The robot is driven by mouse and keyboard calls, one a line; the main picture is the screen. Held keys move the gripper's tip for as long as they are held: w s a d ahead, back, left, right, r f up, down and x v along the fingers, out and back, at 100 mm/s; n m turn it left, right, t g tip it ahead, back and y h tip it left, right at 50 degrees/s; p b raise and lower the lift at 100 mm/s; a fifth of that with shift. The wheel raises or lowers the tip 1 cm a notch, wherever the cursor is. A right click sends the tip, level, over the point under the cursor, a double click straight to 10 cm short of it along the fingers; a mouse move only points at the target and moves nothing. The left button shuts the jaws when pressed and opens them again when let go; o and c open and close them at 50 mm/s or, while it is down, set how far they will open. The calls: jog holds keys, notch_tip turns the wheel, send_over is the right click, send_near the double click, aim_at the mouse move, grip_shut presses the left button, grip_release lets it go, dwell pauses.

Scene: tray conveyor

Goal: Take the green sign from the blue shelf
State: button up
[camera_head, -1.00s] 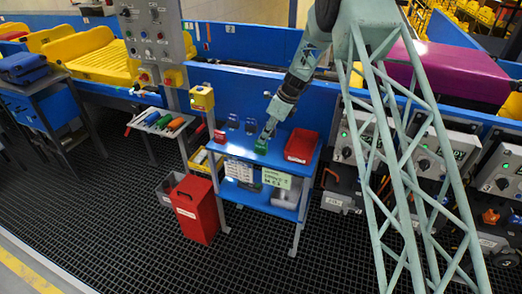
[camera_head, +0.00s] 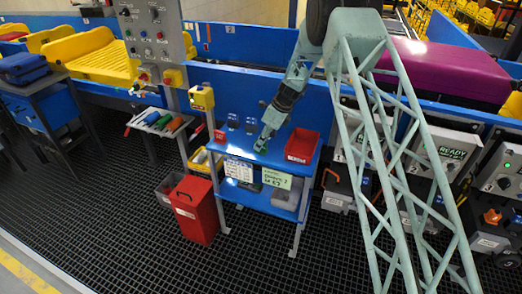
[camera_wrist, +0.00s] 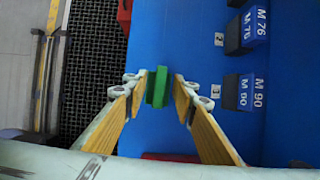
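The green sign (camera_wrist: 159,86) stands on the blue shelf (camera_wrist: 183,45) in the wrist view, between the fingertips of my gripper (camera_wrist: 161,80). Narrow gaps seem to separate it from both fingers, so my gripper looks open around it. In the head view my gripper (camera_head: 262,144) reaches down to the middle of the blue shelf top (camera_head: 277,160) and mostly hides the sign.
A red bin (camera_head: 301,145) stands on the shelf to the right of my gripper. A small red block (camera_head: 219,136) and yellow box (camera_head: 202,99) are at left.

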jog(key=shift+c, duration=0.2)
grip_shut()
jog(key=shift+r, duration=0.15)
dwell(0.4)
